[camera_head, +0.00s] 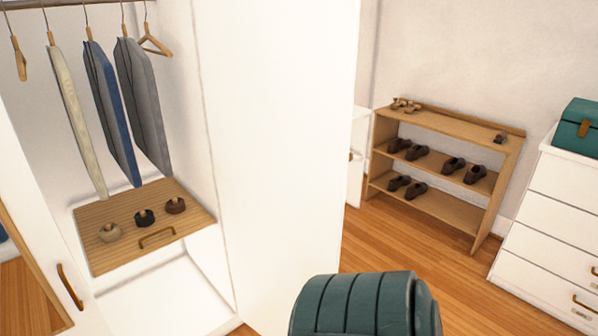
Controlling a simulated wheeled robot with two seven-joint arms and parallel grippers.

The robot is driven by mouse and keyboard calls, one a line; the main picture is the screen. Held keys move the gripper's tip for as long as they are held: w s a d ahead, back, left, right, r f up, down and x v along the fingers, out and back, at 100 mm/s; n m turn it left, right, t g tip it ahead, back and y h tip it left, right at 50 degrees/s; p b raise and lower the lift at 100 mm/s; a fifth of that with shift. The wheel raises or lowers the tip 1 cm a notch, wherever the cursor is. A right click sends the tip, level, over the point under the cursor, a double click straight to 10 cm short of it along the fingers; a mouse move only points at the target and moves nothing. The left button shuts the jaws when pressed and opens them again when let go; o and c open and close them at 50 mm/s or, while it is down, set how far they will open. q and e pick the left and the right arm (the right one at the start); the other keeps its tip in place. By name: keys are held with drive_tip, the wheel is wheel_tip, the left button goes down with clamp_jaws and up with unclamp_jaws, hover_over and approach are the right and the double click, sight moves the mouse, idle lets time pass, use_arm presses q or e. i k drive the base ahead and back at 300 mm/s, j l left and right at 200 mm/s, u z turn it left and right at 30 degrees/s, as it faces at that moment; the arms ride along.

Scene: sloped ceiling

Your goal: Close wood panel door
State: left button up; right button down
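A wardrobe stands open on the left. A tall white door panel (290,150) is swung out at its right side, and no handle shows on the face I see. At the lower left is another white door (35,185), with a brown wood-coloured strip and a curved brass-coloured handle (70,287). This door is cut off by the left edge and stands at an angle to the wardrobe opening. I cannot tell which door is the wood panel one. Neither of my grippers is in view.
Hanging clothes (110,105) and a wooden drawer (105,230) with small rolled items fill the wardrobe. A shoe rack (440,115), white drawers (545,215) and a teal box (578,125) stand right. A teal ribbed object (365,305) is close in front. Wooden floor is clear between.

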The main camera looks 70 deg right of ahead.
sight(278, 76)
drive_tip(key=k+l, duration=0.1)
drive_tip(key=l, duration=0.4)
drive_tip(key=k+l, duration=0.1)
drive_tip(key=l, duration=0.4)
drive_tip(key=k+l, duration=0.1)
drive_tip(key=l, duration=0.35)
drive_tip(key=k+l, duration=0.1)
drive_tip(key=l, duration=0.4)
drive_tip(key=k+l, duration=0.1)
drive_tip(key=l, duration=0.4)
drive_tip(key=k+l, duration=0.1)
drive_tip(key=l, duration=0.4)
drive_tip(key=k+l, duration=0.1)
drive_tip(key=l, duration=0.4)
drive_tip(key=k+l, duration=0.1)
drive_tip(key=l, duration=0.4)
drive_tip(key=k+l+u, duration=0.1)
drive_tip(key=k+l, duration=0.2)
drive_tip(key=l, duration=0.15)
